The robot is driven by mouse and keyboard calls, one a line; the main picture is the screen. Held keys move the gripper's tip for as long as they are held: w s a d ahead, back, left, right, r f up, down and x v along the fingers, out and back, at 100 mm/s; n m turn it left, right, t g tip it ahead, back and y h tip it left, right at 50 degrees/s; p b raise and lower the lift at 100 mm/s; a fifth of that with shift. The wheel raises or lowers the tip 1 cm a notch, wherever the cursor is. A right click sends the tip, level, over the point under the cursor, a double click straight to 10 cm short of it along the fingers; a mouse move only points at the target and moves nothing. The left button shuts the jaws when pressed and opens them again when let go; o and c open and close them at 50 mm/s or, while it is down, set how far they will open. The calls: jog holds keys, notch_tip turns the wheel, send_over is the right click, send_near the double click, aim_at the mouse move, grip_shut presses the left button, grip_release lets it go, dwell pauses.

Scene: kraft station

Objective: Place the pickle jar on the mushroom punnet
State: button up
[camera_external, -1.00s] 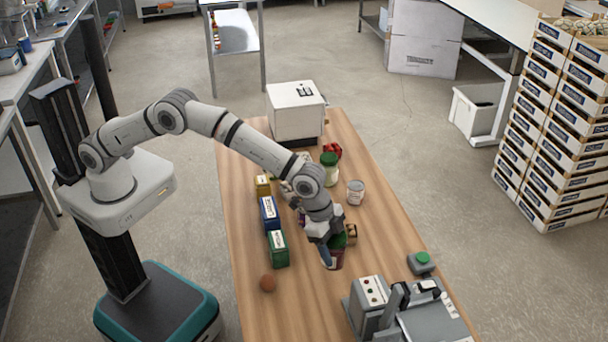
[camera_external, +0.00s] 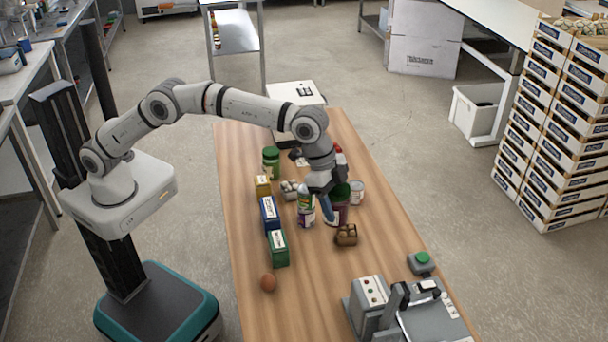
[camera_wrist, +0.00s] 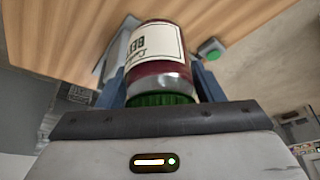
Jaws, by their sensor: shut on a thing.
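My gripper (camera_external: 332,205) is shut on a glass jar (camera_external: 341,213) with a green lid and dark red contents. The jar also shows in the wrist view (camera_wrist: 158,62), between the fingers, with a cream label partly reading "BEE". The held jar is roughly upright; its height above the table is hard to tell. A green jar with a green lid (camera_external: 271,162), possibly the pickle jar, stands at the back left of the table. A small grey punnet with pale contents (camera_external: 290,189), likely the mushroom punnet, sits left of my gripper. A brown punnet (camera_external: 346,235) lies in front.
Colourful can (camera_external: 306,212) and pale can (camera_external: 357,191) stand close to my gripper. Yellow (camera_external: 263,186), blue (camera_external: 269,213) and green (camera_external: 278,248) boxes line the left. A brown round item (camera_external: 268,283) and a grey machine (camera_external: 405,310) are in front.

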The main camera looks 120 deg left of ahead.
jog(key=s+a+b, duration=0.3)
jog(key=s+a, duration=0.7)
jog(key=a, duration=0.3)
jog(key=b, duration=0.2)
send_over(290, 185)
notch_tip(290, 185, down, 10)
jog(key=shift+f+p, duration=0.4)
jog(key=shift+f, duration=2.1)
jog(key=shift+f, duration=0.2)
jog(key=o, duration=1.3)
jog(key=shift+o, duration=0.2)
jog(key=shift+r, duration=0.1)
